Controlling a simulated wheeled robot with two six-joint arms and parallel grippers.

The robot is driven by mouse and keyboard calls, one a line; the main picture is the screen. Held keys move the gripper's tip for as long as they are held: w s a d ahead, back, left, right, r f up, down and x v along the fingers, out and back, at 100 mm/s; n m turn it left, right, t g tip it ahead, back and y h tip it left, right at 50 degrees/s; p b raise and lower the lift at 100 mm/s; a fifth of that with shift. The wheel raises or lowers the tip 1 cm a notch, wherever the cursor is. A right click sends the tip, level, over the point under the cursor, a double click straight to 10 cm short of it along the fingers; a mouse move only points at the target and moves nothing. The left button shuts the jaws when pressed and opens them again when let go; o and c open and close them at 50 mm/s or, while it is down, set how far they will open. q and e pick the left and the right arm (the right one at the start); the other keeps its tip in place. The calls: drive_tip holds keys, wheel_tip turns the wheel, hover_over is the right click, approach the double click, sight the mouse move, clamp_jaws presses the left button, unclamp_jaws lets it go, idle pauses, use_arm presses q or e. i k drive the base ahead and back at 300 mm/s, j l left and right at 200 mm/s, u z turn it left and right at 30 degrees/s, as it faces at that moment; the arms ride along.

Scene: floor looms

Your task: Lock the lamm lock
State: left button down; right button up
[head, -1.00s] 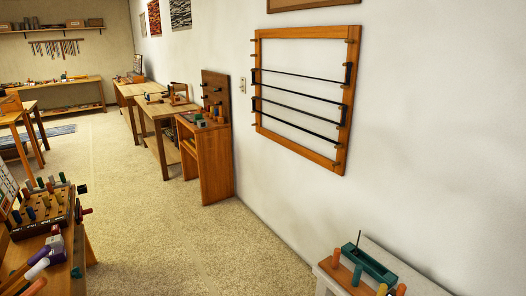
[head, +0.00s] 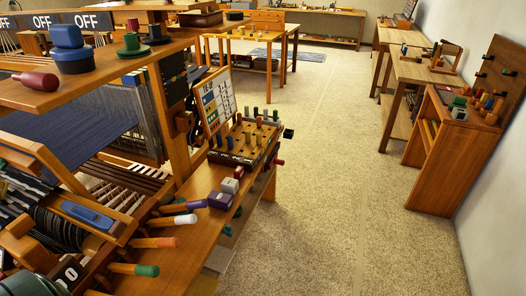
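A wooden floor loom (head: 180,110) with blue cloth (head: 75,120) fills the left of the head view. Neither of my grippers is in view.
A pegboard box (head: 243,143) with coloured pegs and an upright chart (head: 217,100) stands on the loom's side shelf. Blue (head: 70,50) and green (head: 132,45) knobs top the loom. Carpet (head: 335,170) is clear between it and the wooden cabinet (head: 440,160) at right.

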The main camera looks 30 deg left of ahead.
sight(275, 160)
drive_tip(key=i+l+u, duration=0.15)
drive_tip(key=i, duration=0.25)
drive_tip(key=i+l+u, duration=0.15)
drive_tip(key=i, duration=0.3)
